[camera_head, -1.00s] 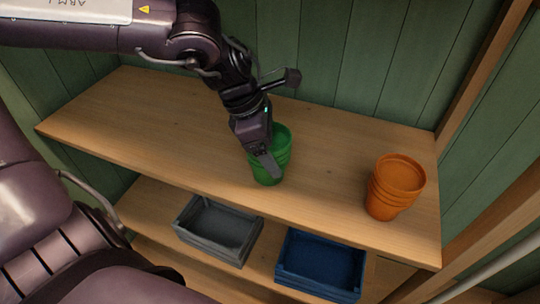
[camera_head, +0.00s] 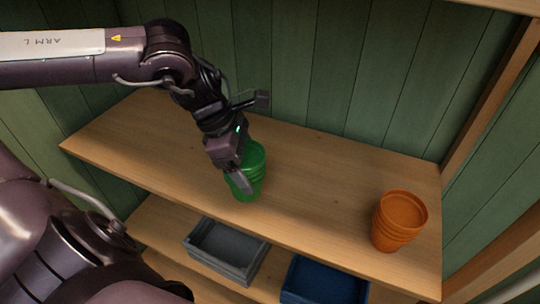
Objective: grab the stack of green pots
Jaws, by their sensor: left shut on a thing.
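The stack of green pots (camera_head: 254,181) is over the wooden upper shelf, left of the orange pots, and looks close to upright. My left gripper (camera_head: 242,178) is shut on it from above at its left side. One finger lies down the front of the stack; the other finger is hidden. I cannot tell whether the bottom of the stack touches the shelf. My right gripper is out of view.
A stack of orange pots (camera_head: 399,222) stands on the right of the wooden shelf (camera_head: 310,190). A grey crate (camera_head: 227,268) and a blue crate (camera_head: 325,288) sit on the lower shelf. The green plank wall (camera_head: 340,80) closes the back. The upper shelf's middle is clear.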

